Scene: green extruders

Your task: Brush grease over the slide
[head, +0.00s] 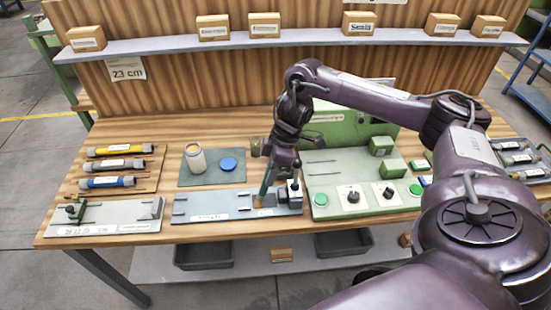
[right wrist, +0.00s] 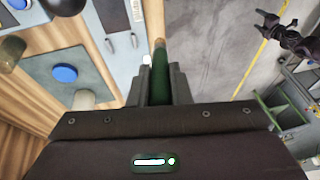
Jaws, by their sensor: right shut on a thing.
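My right gripper (head: 272,176) is shut on a brush, pointing down over the blue-grey slide plate (head: 222,212). The brush's green handle (right wrist: 161,75) is between the fingers (right wrist: 160,88) in the right wrist view. Its tan tip (head: 258,202) is low over the plate's right part; I cannot tell whether it touches. The slide plate (right wrist: 118,20) has a rail and a dark block (head: 294,190) at its right end. An open jar (head: 195,160) stands on a mat beside a blue lid (head: 228,164). A dark gripper-like arm end (right wrist: 285,35), seemingly my left, shows small; its jaws are unclear.
A green-grey panel (head: 360,203) with knobs and buttons lies right of the slide plate. Several coloured tubes (head: 113,164) and another grey plate (head: 105,216) are at left. A shelf (head: 150,49) with boxes runs above. My right arm crosses the right side.

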